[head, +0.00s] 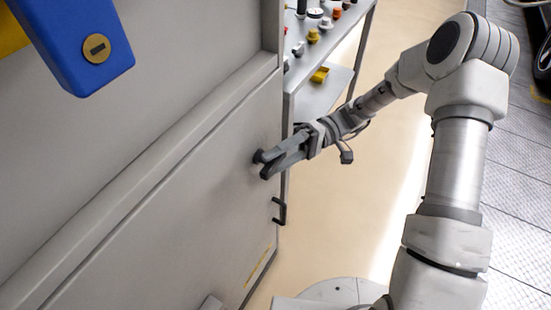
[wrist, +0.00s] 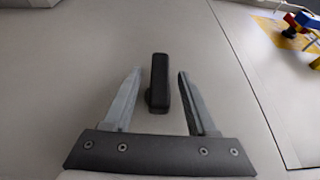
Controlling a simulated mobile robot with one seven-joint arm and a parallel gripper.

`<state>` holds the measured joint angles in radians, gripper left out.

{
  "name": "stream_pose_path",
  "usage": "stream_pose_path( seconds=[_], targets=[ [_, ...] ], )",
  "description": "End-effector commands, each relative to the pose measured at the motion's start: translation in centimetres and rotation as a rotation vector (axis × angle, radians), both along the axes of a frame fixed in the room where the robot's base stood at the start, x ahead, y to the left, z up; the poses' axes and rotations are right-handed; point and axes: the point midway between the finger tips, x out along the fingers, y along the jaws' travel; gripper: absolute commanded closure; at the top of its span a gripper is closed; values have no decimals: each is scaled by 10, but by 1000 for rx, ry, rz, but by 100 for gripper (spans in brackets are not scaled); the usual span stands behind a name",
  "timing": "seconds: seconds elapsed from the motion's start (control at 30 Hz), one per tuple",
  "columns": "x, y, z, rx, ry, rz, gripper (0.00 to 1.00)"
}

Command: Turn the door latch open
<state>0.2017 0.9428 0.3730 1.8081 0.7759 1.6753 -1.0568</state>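The door latch (wrist: 159,83) is a short black bar on the grey door (wrist: 70,70). In the wrist view it stands upright between the two fingers, with a gap on each side. My gripper (wrist: 158,76) is open, its fingers on either side of the latch and pointing at the door. In the head view my gripper (head: 264,165) is close to the door panel (head: 200,190), and the fingers mostly hide the latch there. I cannot tell how deep the fingers reach around it.
A black pull handle (head: 280,211) sits on the door edge below my gripper. A grey shelf cart (head: 320,95) with several coloured knobs and caps stands behind. A blue box with a lock (head: 80,45) hangs at upper left. Open floor (head: 350,220) lies right of the door.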

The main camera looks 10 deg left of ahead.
Motion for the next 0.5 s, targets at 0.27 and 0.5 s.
stream_pose_path(
  seconds=[0.27, 0.5],
  targets=[
    [1, -1, 0, -1, -2, -1, 43],
    [25, -24, -1, -2, -3, -5, 43]
  ],
)
